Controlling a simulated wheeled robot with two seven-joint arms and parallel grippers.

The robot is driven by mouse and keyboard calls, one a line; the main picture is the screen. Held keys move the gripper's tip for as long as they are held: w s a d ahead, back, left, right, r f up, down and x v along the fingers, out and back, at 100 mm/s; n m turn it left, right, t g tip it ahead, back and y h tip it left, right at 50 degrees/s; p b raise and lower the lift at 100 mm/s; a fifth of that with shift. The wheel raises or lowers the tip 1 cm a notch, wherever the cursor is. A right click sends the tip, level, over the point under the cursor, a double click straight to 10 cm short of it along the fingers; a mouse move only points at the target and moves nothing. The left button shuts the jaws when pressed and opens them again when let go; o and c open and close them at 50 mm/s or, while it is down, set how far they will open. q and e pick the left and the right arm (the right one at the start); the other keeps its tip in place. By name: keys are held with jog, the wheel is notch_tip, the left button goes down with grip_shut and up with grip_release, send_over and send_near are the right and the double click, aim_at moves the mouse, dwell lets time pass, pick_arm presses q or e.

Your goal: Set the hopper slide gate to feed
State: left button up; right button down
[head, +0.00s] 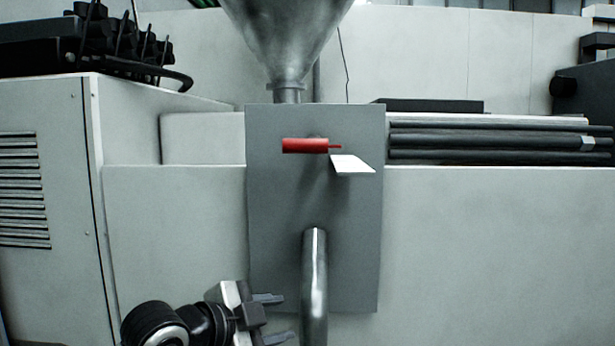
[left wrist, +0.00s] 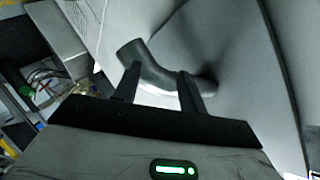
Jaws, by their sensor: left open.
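The metal hopper (head: 287,40) narrows down to a neck above a grey upright plate (head: 275,210). A red handle (head: 304,146) lies level on the upper part of the plate, with a thin red tip to its right. A white tag (head: 352,164) sits just right of and below it. My left gripper (head: 280,318) is low at the plate's lower left, well below the handle, open and empty. In the left wrist view its two fingers (left wrist: 156,90) are apart, with the bent pipe (left wrist: 150,66) beyond them. My right gripper is not in view.
The metal outlet pipe (head: 314,285) stands out from the lower plate, just right of my left gripper. Dark bars (head: 480,140) run along the ledge at right. A vented cabinet (head: 50,200) stands at left. The space before the handle looks clear.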

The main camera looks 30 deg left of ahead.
pick_arm(q)
jog(key=s+a+r+m+t+h+b, duration=0.1)
jog(key=s+r+m+t, duration=0.15)
jog(key=r, duration=0.55)
jog(key=s+a+r+m+t, duration=0.15)
jog(key=r+m, duration=0.25)
jog(key=r, duration=0.4)
jog(key=m+t+h, duration=0.1)
jog(key=m+h, duration=0.1)
jog(key=m, duration=0.3)
send_near(296, 146)
jog(key=p+x, duration=0.4)
jog(key=x, duration=0.6)
jog(key=shift+w+d+p, duration=0.1)
jog(key=shift+w+p, duration=0.2)
jog(key=shift+w, duration=0.4)
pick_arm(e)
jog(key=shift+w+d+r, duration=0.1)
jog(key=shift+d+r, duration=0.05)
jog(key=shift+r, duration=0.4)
pick_arm(q)
jog(key=shift+c, duration=0.2)
grip_shut()
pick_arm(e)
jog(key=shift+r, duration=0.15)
